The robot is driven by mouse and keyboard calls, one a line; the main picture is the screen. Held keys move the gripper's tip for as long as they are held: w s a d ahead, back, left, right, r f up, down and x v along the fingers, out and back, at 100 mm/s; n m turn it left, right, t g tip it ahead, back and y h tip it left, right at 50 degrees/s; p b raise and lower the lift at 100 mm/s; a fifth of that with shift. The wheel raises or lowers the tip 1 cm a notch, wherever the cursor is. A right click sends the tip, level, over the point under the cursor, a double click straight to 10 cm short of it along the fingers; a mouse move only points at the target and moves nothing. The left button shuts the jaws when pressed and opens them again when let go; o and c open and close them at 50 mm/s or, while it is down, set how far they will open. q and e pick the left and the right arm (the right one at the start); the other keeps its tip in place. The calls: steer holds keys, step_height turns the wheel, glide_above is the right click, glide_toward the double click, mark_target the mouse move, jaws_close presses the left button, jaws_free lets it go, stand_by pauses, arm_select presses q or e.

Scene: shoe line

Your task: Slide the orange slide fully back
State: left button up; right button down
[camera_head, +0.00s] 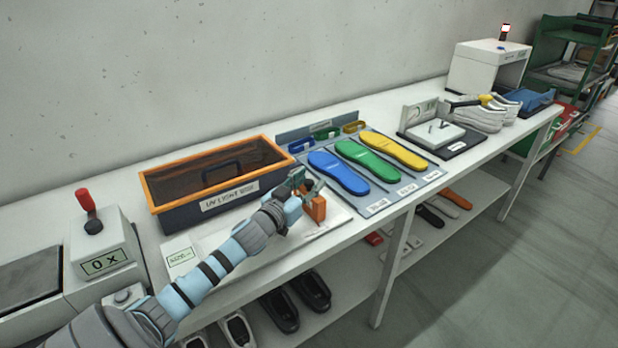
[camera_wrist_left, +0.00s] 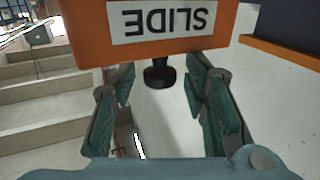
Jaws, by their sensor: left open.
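The orange slide (camera_head: 317,208) is a small upright block on a white measuring board (camera_head: 215,237) at the front of the bench. In the left wrist view the slide (camera_wrist_left: 222,45) fills the top, with an upside-down white SLIDE label and a black knob (camera_wrist_left: 160,74) below it. My left gripper (camera_head: 305,184) is at the slide and hides part of it. In the left wrist view my left gripper (camera_wrist_left: 160,88) is open, its green-padded fingers on either side of the knob, with visible gaps to it. My right gripper is not in view.
A dark orange-rimmed box (camera_head: 225,195) stands just behind the board. A blue insole (camera_head: 338,172) and others lie on a grey mat to the right. A counter box with a red-knobbed lever (camera_head: 88,207) stands at left. Shoes sit on the shelf below.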

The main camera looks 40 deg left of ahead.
arm_select(q)
steer(key=shift+w, duration=0.25)
jaws_close()
